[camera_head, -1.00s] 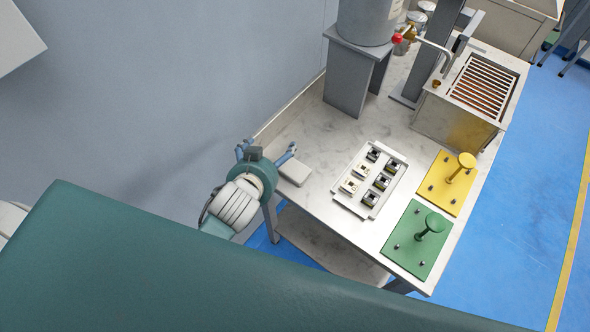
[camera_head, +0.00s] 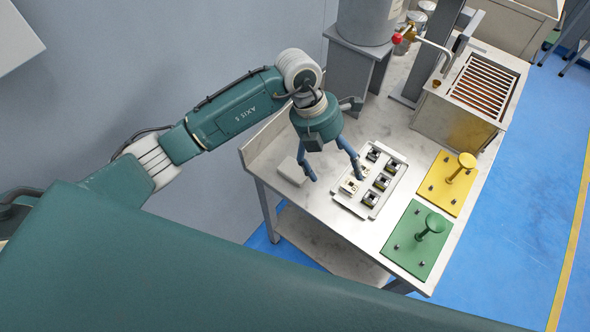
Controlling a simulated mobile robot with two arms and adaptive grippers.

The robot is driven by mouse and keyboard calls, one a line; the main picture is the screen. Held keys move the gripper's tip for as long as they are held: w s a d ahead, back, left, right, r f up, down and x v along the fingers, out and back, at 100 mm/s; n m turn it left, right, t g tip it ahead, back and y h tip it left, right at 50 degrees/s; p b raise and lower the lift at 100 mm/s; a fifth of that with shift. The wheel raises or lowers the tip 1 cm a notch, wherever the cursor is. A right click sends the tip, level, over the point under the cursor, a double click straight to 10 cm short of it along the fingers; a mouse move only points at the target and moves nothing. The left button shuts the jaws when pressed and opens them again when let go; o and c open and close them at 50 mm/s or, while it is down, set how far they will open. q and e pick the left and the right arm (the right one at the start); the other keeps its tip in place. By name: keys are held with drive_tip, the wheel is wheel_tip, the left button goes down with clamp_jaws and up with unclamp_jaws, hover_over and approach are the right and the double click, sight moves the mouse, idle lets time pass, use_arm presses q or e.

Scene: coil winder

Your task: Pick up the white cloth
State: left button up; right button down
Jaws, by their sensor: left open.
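The white cloth (camera_head: 290,172) appears as a small flat pale pad at the left end of the table top. My left gripper (camera_head: 336,178) is open and empty, pointing down above the table. Its left finger shows close to the cloth's right edge, and its right finger shows over the left side of the tray. I cannot tell its exact height or whether it touches anything. My right gripper is not in view.
A tray (camera_head: 341,199) of several small coil parts lies right of the cloth. Green (camera_head: 416,256) and yellow (camera_head: 436,190) plates with knobs stand at the front edge. A grey stand (camera_head: 350,83) holds a large container behind.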

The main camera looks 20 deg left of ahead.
use_arm(q)
drive_tip(key=w+a+y, duration=0.2)
drive_tip(key=a+y, duration=0.2)
drive_tip(key=a, duration=0.7)
drive_tip(key=p, duration=0.1)
hover_over(296, 168)
drive_tip(key=shift+n, duration=0.4)
wheel_tip(296, 168, down, 5)
drive_tip(key=shift+s+d+r, duration=0.1)
drive_tip(key=shift+r, duration=0.1)
wheel_tip(296, 168, down, 5)
drive_tip(key=shift+r+p, duration=0.1)
drive_tip(key=shift+p, duration=1)
drive_tip(key=shift+f, duration=0.55)
drive_tip(key=c, duration=1.4)
wheel_tip(296, 168, up, 20)
drive_tip(key=b, duration=0.3)
drive_tip(key=shift+b, duration=0.4)
